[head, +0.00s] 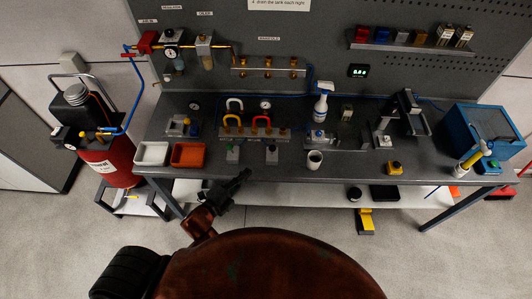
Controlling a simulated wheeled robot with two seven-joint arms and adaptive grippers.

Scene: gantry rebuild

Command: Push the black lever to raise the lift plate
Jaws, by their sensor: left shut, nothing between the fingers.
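My left gripper (246,175) is shut and empty, near the bench's front edge, below two small blocks. One block carries a dark upright handle (271,150), which may be the black lever; it is too small to be sure. The other has a green top (233,153). The gripper appears apart from both. A small metal plate on a base (383,140) stands right of centre beside a black upright fixture (409,112); I cannot tell whether it is the lift plate. My right gripper is not in view.
The grey bench (335,168) holds a white tray (152,153), an orange tray (188,154), a white cup (314,159), a spray bottle (321,105), a yellow button box (395,168) and a blue box (485,130). A red tank (108,165) stands left.

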